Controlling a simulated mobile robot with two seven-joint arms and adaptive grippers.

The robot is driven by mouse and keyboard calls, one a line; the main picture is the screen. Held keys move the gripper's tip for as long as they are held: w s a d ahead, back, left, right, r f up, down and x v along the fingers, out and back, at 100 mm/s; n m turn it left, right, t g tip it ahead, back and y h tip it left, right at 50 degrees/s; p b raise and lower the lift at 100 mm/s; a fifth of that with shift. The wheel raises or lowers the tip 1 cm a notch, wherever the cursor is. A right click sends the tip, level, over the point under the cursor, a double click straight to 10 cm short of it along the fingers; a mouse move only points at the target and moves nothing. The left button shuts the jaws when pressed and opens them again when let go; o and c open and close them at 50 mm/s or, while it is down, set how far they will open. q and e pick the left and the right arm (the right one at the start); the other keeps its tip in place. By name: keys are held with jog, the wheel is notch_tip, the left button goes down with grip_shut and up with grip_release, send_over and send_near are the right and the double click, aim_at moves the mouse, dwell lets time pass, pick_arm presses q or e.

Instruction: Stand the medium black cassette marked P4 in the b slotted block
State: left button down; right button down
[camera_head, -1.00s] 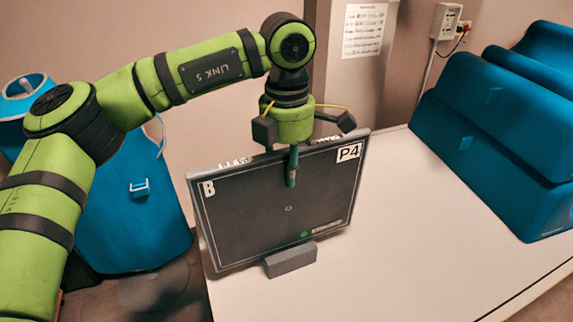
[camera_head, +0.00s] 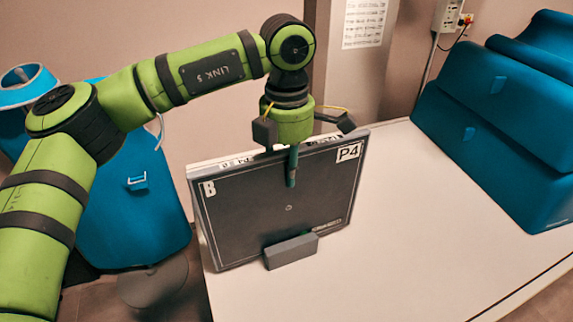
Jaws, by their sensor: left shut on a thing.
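The black cassette (camera_head: 250,205), marked P4 at its top right and B at its top left, is upright over the left part of the white table. My left gripper (camera_head: 292,165) is above it and shut on its top edge, with one finger in front of its face. The small grey block (camera_head: 291,252) sits on the table, its front wall covering the cassette's lower middle edge. The slot is hidden, so I cannot tell whether the cassette rests on its floor. My right gripper is not in view.
Large blue padded blocks (camera_head: 490,115) stand at the back right of the white table (camera_head: 410,230). The table between them and the cassette is clear. A blue chair-like thing (camera_head: 130,215) stands left of the table, behind my left arm. A socket box (camera_head: 447,16) is on the wall.

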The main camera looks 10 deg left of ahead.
pick_arm(q)
jog(key=c, duration=1)
grip_release()
jog(key=shift+f, duration=0.1)
notch_tip(320, 180, up, 12)
jog(key=shift+s+r, duration=0.1)
jog(key=shift+r, duration=0.05)
notch_tip(320, 180, up, 6)
jog(key=p, duration=0.6)
